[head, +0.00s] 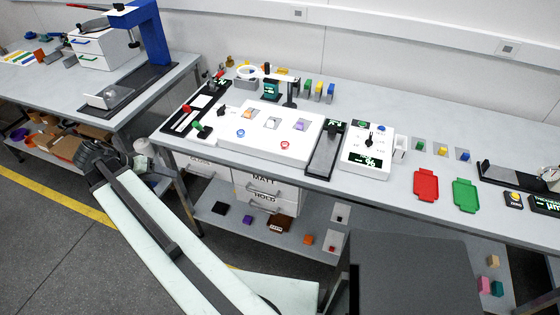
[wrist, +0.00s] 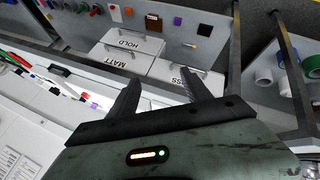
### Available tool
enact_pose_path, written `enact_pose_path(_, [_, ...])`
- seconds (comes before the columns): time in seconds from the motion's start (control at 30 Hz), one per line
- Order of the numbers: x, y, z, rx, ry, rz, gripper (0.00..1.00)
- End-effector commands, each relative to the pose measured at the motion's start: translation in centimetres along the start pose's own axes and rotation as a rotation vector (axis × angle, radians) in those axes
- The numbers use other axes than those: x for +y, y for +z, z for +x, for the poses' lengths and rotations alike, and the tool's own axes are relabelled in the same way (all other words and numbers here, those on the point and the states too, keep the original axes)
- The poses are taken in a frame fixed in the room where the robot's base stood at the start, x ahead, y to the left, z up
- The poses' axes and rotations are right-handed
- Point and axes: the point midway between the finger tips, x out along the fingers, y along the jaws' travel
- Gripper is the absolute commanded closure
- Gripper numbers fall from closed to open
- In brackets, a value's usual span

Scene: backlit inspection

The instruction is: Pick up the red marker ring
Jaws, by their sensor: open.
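The red marker ring (head: 284,144) lies on the front right part of the white light panel (head: 310,150) on the middle bench, in the head view. A blue ring (head: 241,133) lies on the same panel to its left. My gripper (wrist: 160,88) is open and empty in the wrist view. In the head view my gripper (head: 98,153) is off to the left, in front of the bench and well apart from the red ring. I cannot make out the red ring in the wrist view.
Small coloured blocks sit in the panel's cut-outs. A dark scale (head: 326,150) and a white display box (head: 368,147) stand to its right, near a red tray (head: 426,186) and a green tray (head: 466,195). Drawers (wrist: 125,58) and a lower shelf are under the bench.

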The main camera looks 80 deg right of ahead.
Motion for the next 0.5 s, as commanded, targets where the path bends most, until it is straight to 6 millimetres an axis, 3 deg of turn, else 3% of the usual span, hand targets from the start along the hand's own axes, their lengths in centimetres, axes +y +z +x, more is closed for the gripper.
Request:
enact_pose_path(0.03, [3.5, -2.8, 5.6, 0.024, 0.11, 0.201, 0.43])
enact_pose_path(0.1, [9.9, -6.2, 10.2, 0.089, 0.26, 0.471, 0.43])
enact_pose_path(0.2, [18.1, -9.0, 14.5, 0.195, 0.438, 0.771, 0.43])
enact_pose_path(0.33, [25.2, -10.3, 17.2, 0.309, 0.582, 1.0, 0.43])
enact_pose_path(0.4, [27.1, -10.6, 17.6, 0.347, 0.62, 1.06, 0.43])
enact_pose_path(0.5, [28.2, -10.8, 17.6, 0.368, 0.639, 1.091, 0.43])
